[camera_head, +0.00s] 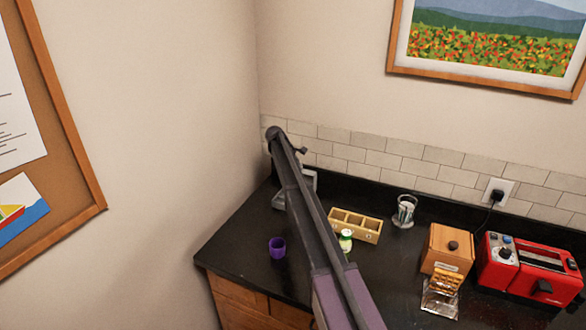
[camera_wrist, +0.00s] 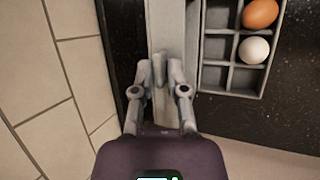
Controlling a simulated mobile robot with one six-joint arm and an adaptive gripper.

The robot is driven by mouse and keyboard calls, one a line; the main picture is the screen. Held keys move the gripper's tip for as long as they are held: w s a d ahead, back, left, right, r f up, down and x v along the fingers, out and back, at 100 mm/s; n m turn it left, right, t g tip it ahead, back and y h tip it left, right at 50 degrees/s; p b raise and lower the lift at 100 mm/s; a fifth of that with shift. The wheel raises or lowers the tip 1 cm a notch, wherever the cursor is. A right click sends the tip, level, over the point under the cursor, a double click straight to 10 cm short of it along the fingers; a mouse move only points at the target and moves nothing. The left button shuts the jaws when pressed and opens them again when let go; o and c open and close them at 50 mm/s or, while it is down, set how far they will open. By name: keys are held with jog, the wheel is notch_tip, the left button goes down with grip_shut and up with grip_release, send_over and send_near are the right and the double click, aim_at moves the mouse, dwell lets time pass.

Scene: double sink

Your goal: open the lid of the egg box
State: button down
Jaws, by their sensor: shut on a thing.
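The grey egg box (camera_wrist: 216,78) is at the right in the wrist view. Its compartments are exposed, and a brown egg (camera_wrist: 260,13) and a white egg (camera_wrist: 254,50) sit in it. A light grey strip, which looks like the raised lid (camera_wrist: 172,22), runs along the box's left side. My gripper (camera_wrist: 160,68) has its fingertips close together at this lid and is shut on it. In the head view the egg box (camera_head: 309,181) sits in the back left counter corner, partly hidden by my arm.
A tiled wall (camera_wrist: 75,60) is close to my gripper's left. On the counter are a purple cup (camera_head: 277,248), a green-and-white jar (camera_head: 346,241), a wooden divided box (camera_head: 368,229), a glass (camera_head: 404,212), a wooden box with a knob (camera_head: 437,242) and a red toaster (camera_head: 515,275).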

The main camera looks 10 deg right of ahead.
jog(key=shift+w+d+f, duration=0.15)
jog(key=shift+w+d, duration=0.75)
jog(key=c, duration=0.8)
grip_release()
jog(key=shift+o, duration=0.2)
jog(key=shift+a, duration=0.1)
jog(key=w+a+r+p, duration=0.1)
jog(key=w+r+p, duration=0.1)
jog(key=r+p, duration=0.5)
jog(key=w+a+r+p, duration=0.2)
jog(key=w+r+p, duration=0.1)
jog(key=r+p, duration=0.4)
jog(key=shift+w+a+r, duration=0.2)
jog(key=shift+w+a, duration=0.05)
jog(key=shift+w, duration=0.05)
dwell(0.6)
dwell(0.5)
